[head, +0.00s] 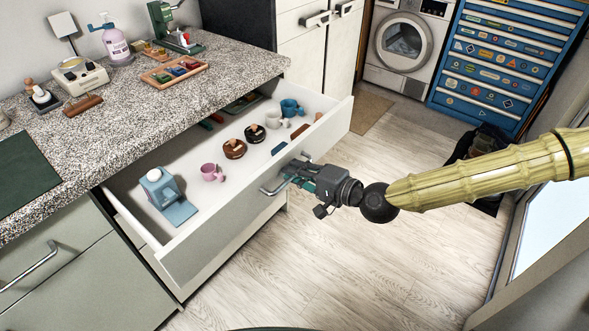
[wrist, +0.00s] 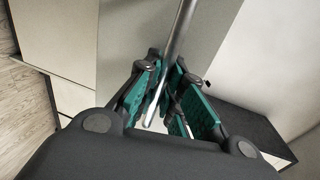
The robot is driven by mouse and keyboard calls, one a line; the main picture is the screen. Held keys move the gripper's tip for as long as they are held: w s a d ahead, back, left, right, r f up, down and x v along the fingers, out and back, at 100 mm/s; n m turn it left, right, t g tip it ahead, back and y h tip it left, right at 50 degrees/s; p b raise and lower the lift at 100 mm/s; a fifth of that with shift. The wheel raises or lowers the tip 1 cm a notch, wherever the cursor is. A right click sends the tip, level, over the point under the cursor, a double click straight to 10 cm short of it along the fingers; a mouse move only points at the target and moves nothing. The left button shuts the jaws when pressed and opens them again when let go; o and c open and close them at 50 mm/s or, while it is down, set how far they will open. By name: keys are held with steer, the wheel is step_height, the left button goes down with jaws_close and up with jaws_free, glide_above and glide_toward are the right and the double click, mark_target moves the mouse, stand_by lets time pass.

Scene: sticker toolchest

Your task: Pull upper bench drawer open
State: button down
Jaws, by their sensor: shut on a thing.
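The upper bench drawer (head: 190,258) stands pulled well out from under the speckled counter in the head view, with its contents in sight. Its bar handle (head: 268,191) is on the front panel. My gripper (head: 294,177) is at the handle from the room side, shut on it. In the wrist view the handle (wrist: 183,25) is a metal bar running between the teal finger pads of my gripper (wrist: 168,95). The far end of the bar is partly hidden by my fingers in the head view.
The speckled counter (head: 130,110) holds several items. Wooden floor (head: 330,270) in front is clear. A blue toolchest (head: 500,65) and washing machine (head: 408,40) stand behind.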

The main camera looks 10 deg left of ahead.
steer(key=shift+w+d+r, duration=0.2)
steer(key=shift+w, duration=0.25)
steer(key=c, duration=1.8)
jaws_free()
steer(key=shift+s+a+f, duration=0.1)
steer(key=shift+s+f, duration=0.05)
steer(key=shift+s, duration=0.1)
steer(key=shift+v, duration=3.8)
steer(key=shift+f, duration=0.1)
steer(key=s+f+g+h+p, duration=0.25)
steer(key=s+f, duration=0.55)
steer(key=f, duration=0.4)
steer(key=s+d+f+n+g+h+p, duration=0.25)
steer(key=s+d+f+h+p, duration=0.2)
steer(key=s+d+f, duration=0.65)
steer(key=s+d+f+h, duration=0.1)
steer(key=s+d+h, duration=0.1)
steer(key=d, duration=0.3)
steer(key=s+d+f+n+g+h+p, duration=0.1)
steer(key=s+d+h, duration=0.1)
steer(key=s+d, duration=0.2)
steer(key=s+d+f+n+h+p, duration=0.1)
steer(key=s+d+h, duration=0.2)
steer(key=d, duration=0.4)
steer(key=shift+s+d+f+g, duration=0.1)
steer(key=shift+s+f+g, duration=0.05)
steer(key=shift+s+g, duration=0.25)
